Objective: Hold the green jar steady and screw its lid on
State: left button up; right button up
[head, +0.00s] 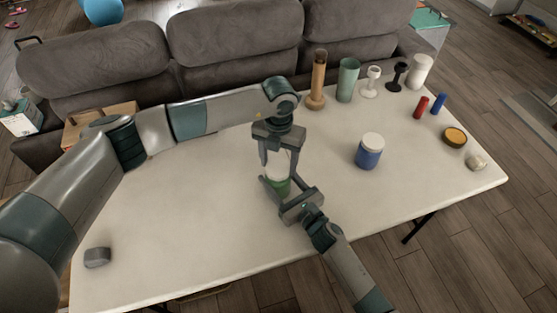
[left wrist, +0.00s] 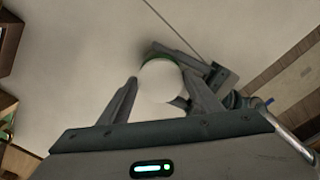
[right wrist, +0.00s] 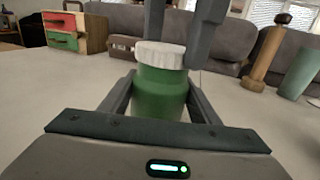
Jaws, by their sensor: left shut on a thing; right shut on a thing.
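The green jar (head: 279,188) stands upright on the white table; it fills the middle of the right wrist view (right wrist: 160,98). My right gripper (head: 280,183) is shut around the jar's body from the front. The white lid (right wrist: 160,54) sits on top of the jar and looks level; I cannot tell how far it is threaded. My left gripper (head: 278,158) points straight down from above, with its fingers shut on either side of the lid, which the left wrist view shows from above (left wrist: 160,84). In that view most of the jar is hidden under the lid.
A blue jar with a white lid (head: 370,152) stands to the right. Along the back right are a wooden mill (head: 318,82), a green cup (head: 348,80) and several small items. A grey block (head: 97,257) lies at the front left. The table's left half is mostly clear.

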pick_arm(q)
jog(key=shift+f, duration=0.55)
dwell(0.6)
